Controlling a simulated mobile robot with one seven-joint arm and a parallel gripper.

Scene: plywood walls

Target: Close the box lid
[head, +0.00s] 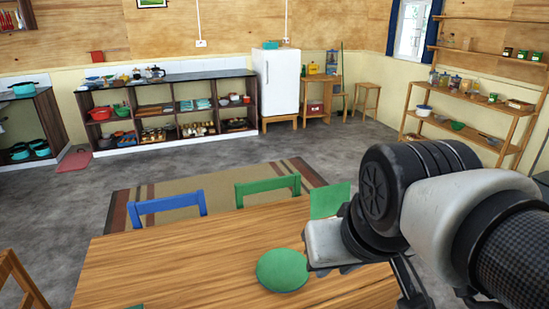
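No box is clearly recognisable in the head view. A flat green panel (329,200) stands upright at the far edge of the wooden table, partly behind my arm; I cannot tell whether it is a raised lid or a chair back. A round green piece (282,270) lies on the table, left of my arm's end. My arm enters from the right and hangs over the table's right part. My gripper (408,284) is mostly hidden by my arm's links; dark finger-like parts show below them. Whether it is open or holds anything is not visible.
The wooden table (180,262) fills the front. A blue chair (167,206) and a green chair (268,188) stand at its far side, and a wooden chair (20,280) at left. Shelves (500,115), a low cupboard and a white fridge (277,82) line the walls. Open floor lies between.

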